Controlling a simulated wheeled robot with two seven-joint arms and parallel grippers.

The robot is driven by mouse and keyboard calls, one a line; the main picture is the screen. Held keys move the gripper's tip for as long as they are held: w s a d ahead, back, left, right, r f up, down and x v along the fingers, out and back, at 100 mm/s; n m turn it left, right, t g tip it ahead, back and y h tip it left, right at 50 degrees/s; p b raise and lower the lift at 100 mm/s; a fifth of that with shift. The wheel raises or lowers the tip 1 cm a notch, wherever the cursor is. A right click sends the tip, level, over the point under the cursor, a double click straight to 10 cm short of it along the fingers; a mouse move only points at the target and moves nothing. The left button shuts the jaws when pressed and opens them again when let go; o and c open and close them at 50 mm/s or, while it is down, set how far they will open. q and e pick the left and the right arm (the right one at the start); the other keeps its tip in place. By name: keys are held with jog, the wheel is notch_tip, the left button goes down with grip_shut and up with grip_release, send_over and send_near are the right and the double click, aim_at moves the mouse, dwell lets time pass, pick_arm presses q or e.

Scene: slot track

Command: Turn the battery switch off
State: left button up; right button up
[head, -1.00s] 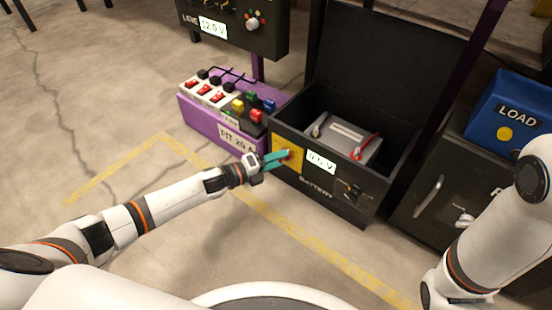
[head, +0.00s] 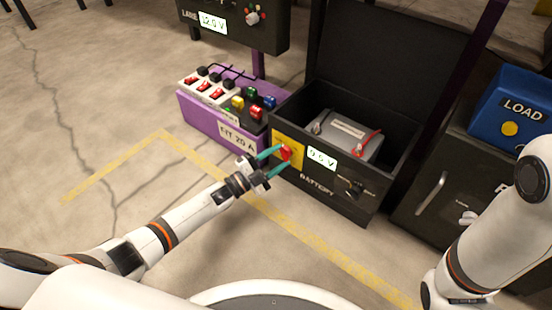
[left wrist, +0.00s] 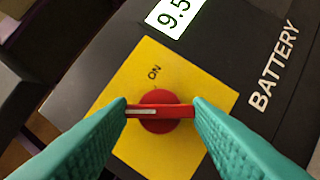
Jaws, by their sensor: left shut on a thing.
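The battery switch is a red knob (head: 286,152) on a yellow plate (head: 298,163) on the front of the black battery box (head: 330,200). In the left wrist view the knob (left wrist: 160,122) has a raised red bar, lying level in the picture, with a white mark at its left end. The word ON is printed above it on the plate (left wrist: 150,55); no OFF word is visible. My left gripper (head: 277,161) is shut on the bar, one teal fingertip at each end (left wrist: 160,111). My right gripper is out of view.
A display (head: 321,159) sits beside the yellow plate. A grey battery (head: 345,137) stands in the open box. A purple unit (head: 215,125) with switches stands at left, a blue LOAD box (head: 510,110) at right. The floor in front is clear.

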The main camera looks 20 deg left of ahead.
pick_arm(q)
jog(key=shift+f+n+t, duration=0.15)
jog(key=shift+n+t, duration=0.45)
jog(key=shift+n, duration=0.7)
jog(key=o, duration=1)
jog(key=shift+s, duration=0.1)
jog(key=p+v, duration=0.4)
jog(key=v, duration=0.8)
jog(key=shift+p, duration=0.35)
jog(key=shift+d, duration=0.1)
